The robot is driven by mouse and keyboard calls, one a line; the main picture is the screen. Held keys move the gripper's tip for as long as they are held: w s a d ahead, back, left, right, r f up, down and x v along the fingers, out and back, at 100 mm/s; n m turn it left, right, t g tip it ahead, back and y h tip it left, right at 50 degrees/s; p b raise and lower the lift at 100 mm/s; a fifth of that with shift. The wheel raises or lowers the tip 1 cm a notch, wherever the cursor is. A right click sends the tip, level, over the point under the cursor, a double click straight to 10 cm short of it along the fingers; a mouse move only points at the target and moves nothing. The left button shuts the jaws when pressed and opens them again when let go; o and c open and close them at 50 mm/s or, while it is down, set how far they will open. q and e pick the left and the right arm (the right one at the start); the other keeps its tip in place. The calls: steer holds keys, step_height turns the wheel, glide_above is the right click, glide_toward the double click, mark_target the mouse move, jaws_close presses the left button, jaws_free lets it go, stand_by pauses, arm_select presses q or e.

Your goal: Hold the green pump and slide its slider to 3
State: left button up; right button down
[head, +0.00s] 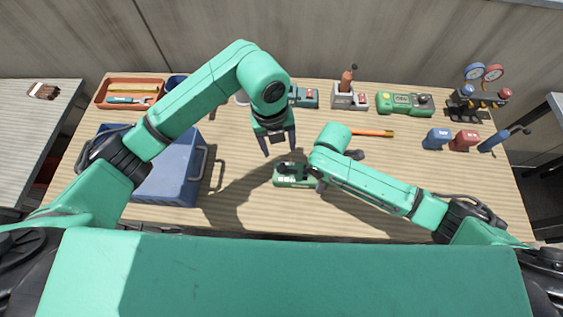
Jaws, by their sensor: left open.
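A small green device (290,181), which looks like the green pump, lies on the table near the middle front edge. It has a dark part on its top left, and its right end is hidden by my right arm. Its slider and any numbers are too small to tell. My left gripper (279,151) is open and empty, pointing down just above and behind the device. My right gripper (320,185) is at the device's right end, mostly hidden under its own arm; its jaws cannot be made out.
A blue crate (177,190) stands at left, with an orange tray (104,99) behind it. Along the back are a larger green device (404,103), a grey box (349,101) with a bottle, and gauges (482,73). Blue and red blocks (465,140) stand at right. An orange-handled tool (373,133) lies mid-table.

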mark_target(282, 166)
arm_select(q)
steer(key=f+n, duration=0.2)
steer(key=f, duration=0.1)
steer(key=f+n, duration=0.2)
steer(key=f, duration=0.2)
steer(key=f+n+y, duration=0.1)
steer(key=f+n, duration=0.1)
steer(key=f, duration=0.2)
steer(key=shift+w+d, duration=0.1)
steer(key=shift+d, duration=0.2)
jaws_close()
stand_by(1.0)
